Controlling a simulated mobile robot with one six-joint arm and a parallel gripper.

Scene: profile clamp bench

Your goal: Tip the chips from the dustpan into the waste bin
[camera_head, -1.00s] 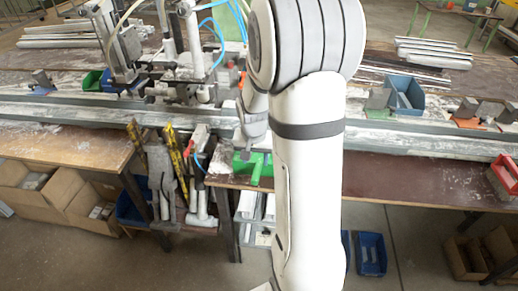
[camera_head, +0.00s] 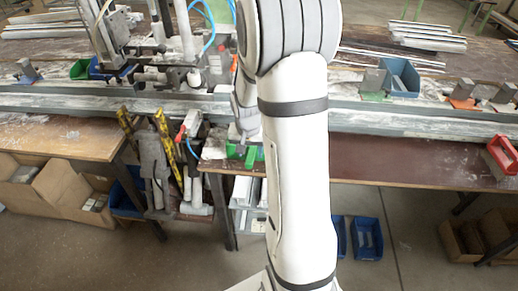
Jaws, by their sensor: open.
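A small green object (camera_head: 252,158), which looks like the dustpan, lies on the near edge of the bench, left of my arm. My gripper (camera_head: 242,147) is right at it, with its dark fingers pointing down over the green. The gripper is open; whether its fingers stand around the handle or above it I cannot tell. My wrist hides part of the green object. Chips in it cannot be made out. I cannot identify a waste bin with certainty.
A steel rail (camera_head: 400,122) runs along the bench behind my gripper. Clamps and tools (camera_head: 160,165) hang to the left. Blue bins (camera_head: 366,238) stand on the floor below, cardboard boxes (camera_head: 65,188) at left. A red crate (camera_head: 503,153) is at the right edge. The brown bench top (camera_head: 400,160) is mostly clear.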

